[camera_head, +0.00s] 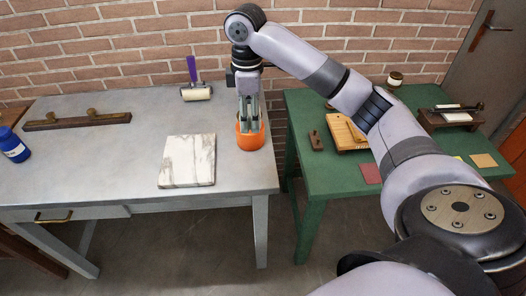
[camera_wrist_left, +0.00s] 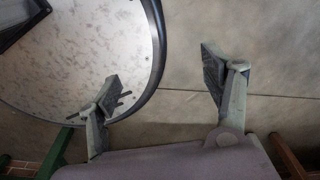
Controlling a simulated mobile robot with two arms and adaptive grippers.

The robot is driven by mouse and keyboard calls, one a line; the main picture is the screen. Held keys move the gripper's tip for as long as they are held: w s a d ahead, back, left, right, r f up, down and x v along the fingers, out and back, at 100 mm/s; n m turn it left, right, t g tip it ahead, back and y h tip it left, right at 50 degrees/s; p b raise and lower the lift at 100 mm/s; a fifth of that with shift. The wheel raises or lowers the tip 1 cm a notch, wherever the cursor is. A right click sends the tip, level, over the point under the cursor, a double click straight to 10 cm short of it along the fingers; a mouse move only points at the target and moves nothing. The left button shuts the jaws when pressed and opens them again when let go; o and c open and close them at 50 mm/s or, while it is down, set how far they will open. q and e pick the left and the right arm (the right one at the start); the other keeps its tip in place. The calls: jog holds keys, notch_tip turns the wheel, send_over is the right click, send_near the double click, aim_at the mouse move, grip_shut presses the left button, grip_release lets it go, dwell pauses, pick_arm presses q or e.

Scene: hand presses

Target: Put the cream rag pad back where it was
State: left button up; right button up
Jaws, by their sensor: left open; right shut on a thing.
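A small cream, rounded thing with a dark band (camera_head: 395,79) stands at the back of the green table; it may be the cream rag pad, but it is too small to be sure. My right gripper (camera_head: 249,124) points down at the right edge of the grey table, shut on an orange, pot-like thing (camera_head: 250,140) that rests on or just above the tabletop. The fingers cover part of it, and I cannot see inside it. My left gripper (camera_wrist_left: 168,88) is open and empty above the floor in the left wrist view; it is outside the head view.
The grey table (camera_head: 95,165) holds a marbled slab (camera_head: 187,161), a purple-handled roller (camera_head: 195,85), a wooden bar with knobs (camera_head: 78,119) and a blue jar (camera_head: 12,145). The green table (camera_head: 325,180) holds a wooden tray (camera_head: 347,133) and a small press (camera_head: 450,116). A gap separates the tables.

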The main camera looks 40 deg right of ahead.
notch_tip(320, 180, down, 5)
jog(key=p, duration=0.2)
send_over(253, 172)
notch_tip(253, 172, down, 10)
jog(key=shift+f, duration=0.1)
notch_tip(253, 172, down, 5)
jog(key=shift+r, duration=0.2)
pick_arm(q)
jog(key=shift+w+r, duration=0.85)
jog(key=shift+r, duration=0.05)
jog(key=shift+d, duration=0.1)
pick_arm(e)
jog(key=shift+a+f, duration=0.1)
jog(key=shift+f, duration=0.05)
jog(key=o, duration=1.1)
pick_arm(q)
jog(key=shift+w, duration=0.1)
